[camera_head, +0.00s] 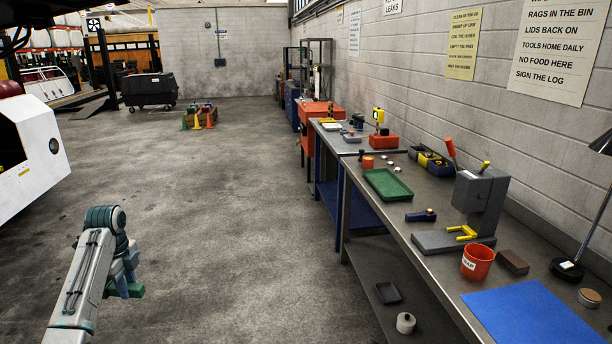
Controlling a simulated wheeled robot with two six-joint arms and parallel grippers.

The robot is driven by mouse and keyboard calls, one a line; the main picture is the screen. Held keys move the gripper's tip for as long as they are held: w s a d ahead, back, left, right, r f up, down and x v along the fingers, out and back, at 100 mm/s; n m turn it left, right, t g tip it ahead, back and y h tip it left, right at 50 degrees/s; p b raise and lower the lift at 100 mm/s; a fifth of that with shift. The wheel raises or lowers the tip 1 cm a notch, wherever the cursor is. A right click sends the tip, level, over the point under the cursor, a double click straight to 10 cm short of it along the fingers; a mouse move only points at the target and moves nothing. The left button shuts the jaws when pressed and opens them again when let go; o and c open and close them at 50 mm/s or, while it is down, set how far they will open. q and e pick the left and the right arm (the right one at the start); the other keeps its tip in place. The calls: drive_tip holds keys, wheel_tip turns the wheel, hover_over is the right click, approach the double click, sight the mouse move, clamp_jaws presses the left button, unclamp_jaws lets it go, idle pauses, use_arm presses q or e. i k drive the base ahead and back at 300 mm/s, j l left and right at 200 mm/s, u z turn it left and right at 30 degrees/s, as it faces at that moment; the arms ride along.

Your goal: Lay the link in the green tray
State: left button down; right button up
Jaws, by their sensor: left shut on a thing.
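The green tray (388,184) lies flat on the steel workbench to the right, and it looks empty. My left gripper (128,282) is at the lower left, over the open floor and well away from the bench and tray. It is shut on a small green piece (137,291), which seems to be the link. The fingers and arm hide most of that piece, so its shape is unclear. My right gripper is not in view.
A white machine (30,150) stands at left. The floor between is clear.

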sight(381, 186)
drive_tip(key=i+l+u, duration=0.1)
drive_tip(key=i+u, duration=0.15)
drive_tip(key=i, duration=1.3)
drive_tip(key=i+j, duration=0.1)
drive_tip(key=i, duration=0.7)
drive_tip(key=i+j+z, duration=0.15)
drive_tip(key=i, duration=0.6)
drive_tip(key=i+z, duration=0.4)
drive_tip(key=i+j+z, duration=0.15)
drive_tip(key=z, duration=0.75)
drive_tip(key=i+z, duration=0.15)
drive_tip(key=z, duration=0.7)
drive_tip(key=i+j+z, duration=0.1)
drive_tip(key=z, duration=0.3)
